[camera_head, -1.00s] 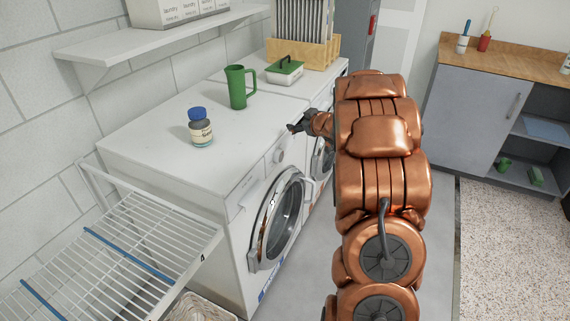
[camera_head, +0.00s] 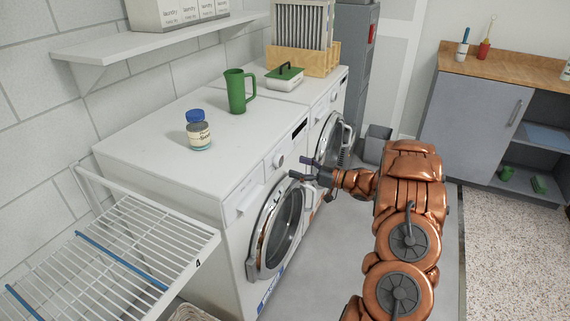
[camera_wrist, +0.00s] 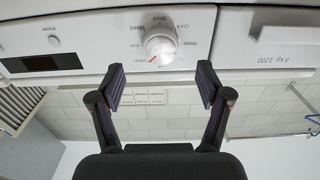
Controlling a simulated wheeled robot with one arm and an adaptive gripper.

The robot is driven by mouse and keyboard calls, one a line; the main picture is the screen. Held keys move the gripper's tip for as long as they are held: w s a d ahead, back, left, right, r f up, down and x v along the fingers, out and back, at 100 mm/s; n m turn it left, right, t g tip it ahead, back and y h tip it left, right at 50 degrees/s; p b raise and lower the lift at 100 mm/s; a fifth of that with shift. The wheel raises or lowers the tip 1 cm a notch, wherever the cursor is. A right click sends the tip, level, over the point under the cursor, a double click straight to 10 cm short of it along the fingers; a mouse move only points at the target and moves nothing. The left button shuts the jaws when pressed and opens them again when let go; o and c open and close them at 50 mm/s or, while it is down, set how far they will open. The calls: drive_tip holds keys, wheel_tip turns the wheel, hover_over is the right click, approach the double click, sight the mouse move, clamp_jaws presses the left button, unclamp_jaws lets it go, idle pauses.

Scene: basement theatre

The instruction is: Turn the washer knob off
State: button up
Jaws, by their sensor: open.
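The washer (camera_head: 245,215) is a white front loader with a round glass door, the nearer of two machines. Its white round knob (camera_head: 278,160) is on the front panel above the door. In the wrist view, upside down, the knob (camera_wrist: 160,47) shows a red pointer mark aimed at the lower left, with printed labels around it. My gripper (camera_head: 298,167) is open and empty, in front of the panel to the knob's right. In the wrist view its dark fingers (camera_wrist: 160,80) spread to either side below the knob, apart from it.
A green mug (camera_head: 237,92), a blue-capped jar (camera_head: 198,132) and a green-lidded box (camera_head: 285,75) stand on the machines. A white drying rack (camera_head: 120,255) is at the lower left. A second machine's open-looking door (camera_head: 335,140) is beyond my gripper.

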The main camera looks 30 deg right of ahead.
sight(281, 162)
drive_tip(key=shift+x, duration=2.85)
drive_tip(key=c, duration=1.2)
